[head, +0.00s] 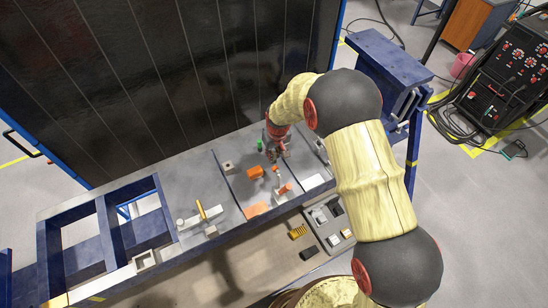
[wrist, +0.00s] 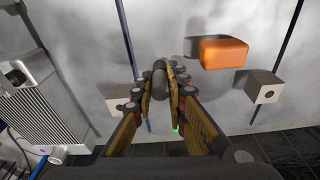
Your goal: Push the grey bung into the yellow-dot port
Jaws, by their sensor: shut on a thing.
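My gripper (wrist: 166,82) is shut on the grey bung (wrist: 160,70), a dark rounded cylinder standing up between the fingertips. The fingers hide part of it. In the head view my gripper (head: 277,151) is low over the back right of the bench, and the bung cannot be made out there. A grey finned block (wrist: 45,100) stands at the left of the wrist view, apart from the bung. It has a round opening near its upper left and a small purple dot (wrist: 43,151). I cannot make out a yellow dot in either view.
An orange block (wrist: 222,53) and a grey cube with a hole (wrist: 264,93) lie right of my gripper in the wrist view. A green item (head: 259,145) is close beside my gripper. A tray (head: 328,226) of small parts is in front of the bench (head: 185,190).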

